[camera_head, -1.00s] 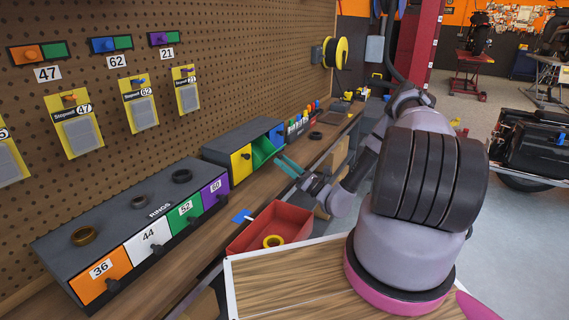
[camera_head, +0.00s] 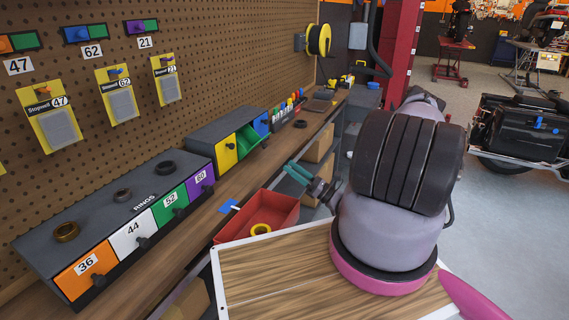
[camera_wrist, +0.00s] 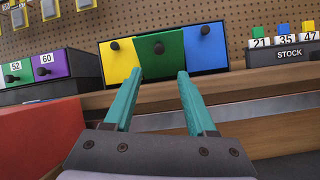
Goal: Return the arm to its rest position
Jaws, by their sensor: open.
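My gripper (camera_head: 298,174) has teal fingers and stands open and empty in the head view, beside the workbench edge and above the far end of the red bin (camera_head: 284,207). In the wrist view my gripper (camera_wrist: 157,92) shows its two fingers spread apart, with nothing between them. They point toward a grey cabinet with yellow (camera_wrist: 120,62), green (camera_wrist: 162,55) and blue (camera_wrist: 204,46) drawers. My arm is folded close in front of my body, and its big grey link hides part of the floor.
A long ring cabinet (camera_head: 108,205) with numbered drawers stands on the bench, with several rings on top. A yellow ring (camera_head: 260,229) lies in the red bin. A wooden-topped surface (camera_head: 270,275) is in front. A motorcycle (camera_head: 520,130) stands at right; floor between is clear.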

